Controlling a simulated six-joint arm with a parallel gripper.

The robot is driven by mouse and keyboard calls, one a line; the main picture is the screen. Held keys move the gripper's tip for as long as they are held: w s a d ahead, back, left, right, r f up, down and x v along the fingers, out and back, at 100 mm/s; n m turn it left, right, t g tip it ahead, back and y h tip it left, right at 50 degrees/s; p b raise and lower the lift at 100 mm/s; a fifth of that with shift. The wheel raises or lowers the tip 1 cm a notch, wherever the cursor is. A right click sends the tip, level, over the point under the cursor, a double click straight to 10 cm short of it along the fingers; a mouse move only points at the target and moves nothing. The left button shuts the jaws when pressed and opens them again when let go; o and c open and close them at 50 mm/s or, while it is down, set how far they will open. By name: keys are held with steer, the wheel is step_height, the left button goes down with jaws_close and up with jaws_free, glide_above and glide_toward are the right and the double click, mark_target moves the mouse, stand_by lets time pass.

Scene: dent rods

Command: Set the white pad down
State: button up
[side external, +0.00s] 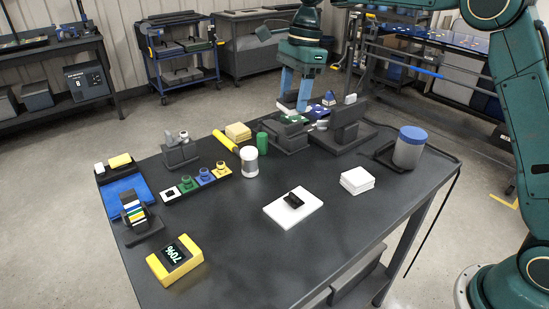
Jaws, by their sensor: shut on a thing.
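My gripper (293,102), with blue fingers, points down at the far edge of the dark table. It is shut on what looks like a white pad (286,109), small and partly hidden at the fingertips. I cannot tell whether this pad touches the surface below. A stack of white pads (357,180) lies at the right of the table. A white board (280,211) lies in front of it with a small black block (293,200) on top.
Dark fixtures (346,128) stand close to my gripper, with coloured pieces behind them. A blue-lidded jar (409,148) stands at the right. A green cylinder (262,143), a white jar (249,162) and a row of coloured knobs (204,178) are left of centre. The front right table is clear.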

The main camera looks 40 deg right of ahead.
steer(key=s+a, duration=0.8)
steer(key=a, duration=0.3)
steer(key=s+a+n, duration=0.1)
steer(key=s+a, duration=0.7)
steer(key=a, duration=0.3)
steer(key=shift+n, duration=0.3)
steer(key=shift+s+f, duration=0.1)
steer(key=shift+f, duration=0.1)
step_height(320, 180, down, 16)
steer(key=shift+r, duration=0.2)
steer(key=shift+f, duration=0.1)
steer(key=shift+f, duration=2)
steer(key=shift+f, duration=0.1)
steer(key=o, duration=1)
steer(key=shift+c, duration=0.2)
